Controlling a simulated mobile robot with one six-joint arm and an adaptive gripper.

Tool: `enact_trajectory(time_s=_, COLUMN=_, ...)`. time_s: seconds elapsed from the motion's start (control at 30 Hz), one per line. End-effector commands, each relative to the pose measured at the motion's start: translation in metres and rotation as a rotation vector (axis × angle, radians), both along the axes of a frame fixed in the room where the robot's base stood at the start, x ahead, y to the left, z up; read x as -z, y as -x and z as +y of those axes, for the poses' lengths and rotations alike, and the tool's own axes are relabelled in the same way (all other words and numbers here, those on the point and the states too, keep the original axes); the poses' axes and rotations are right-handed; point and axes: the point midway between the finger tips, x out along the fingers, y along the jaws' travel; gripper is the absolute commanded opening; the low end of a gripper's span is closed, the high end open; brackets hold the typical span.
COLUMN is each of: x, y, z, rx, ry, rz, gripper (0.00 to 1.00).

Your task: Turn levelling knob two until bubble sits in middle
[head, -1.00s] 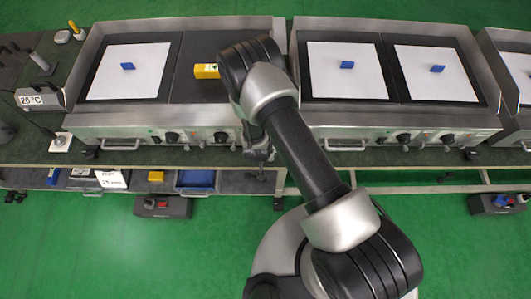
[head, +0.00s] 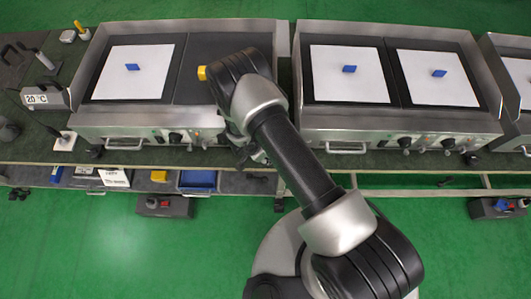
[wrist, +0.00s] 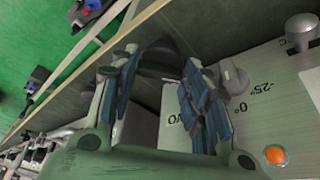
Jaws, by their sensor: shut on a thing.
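In the wrist view, my gripper (wrist: 160,95) has its two blue-padded fingers on either side of a dark round knob (wrist: 160,60), which looks like the levelling knob. It is shut on this knob beneath the edge of the left griddle's front. In the head view, my gripper (head: 252,154) is low at the right front corner of the left griddle (head: 110,124), partly hidden by my arm. The yellow level (head: 202,73) lies on the dark right plate of that griddle. My arm covers most of it, so the bubble cannot be seen.
The wrist view shows a panel with a dial (wrist: 234,78) and an orange lamp (wrist: 275,155) close to the fingers. A second griddle (head: 400,124) stands close on the right. A shelf below holds a blue tray (head: 198,180).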

Motion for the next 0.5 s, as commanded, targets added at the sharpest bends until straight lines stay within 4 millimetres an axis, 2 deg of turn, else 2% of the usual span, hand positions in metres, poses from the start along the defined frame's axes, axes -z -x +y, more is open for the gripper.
enact_trajectory(time_s=0.47, x=-0.0002, y=-0.0009, z=-0.0003, rx=0.015, ry=0.001, rz=-0.002, gripper=0.19)
enact_trajectory(time_s=0.5, x=-0.0002, y=-0.0009, z=-0.0003, rx=0.015, ry=0.001, rz=-0.002, gripper=0.44)
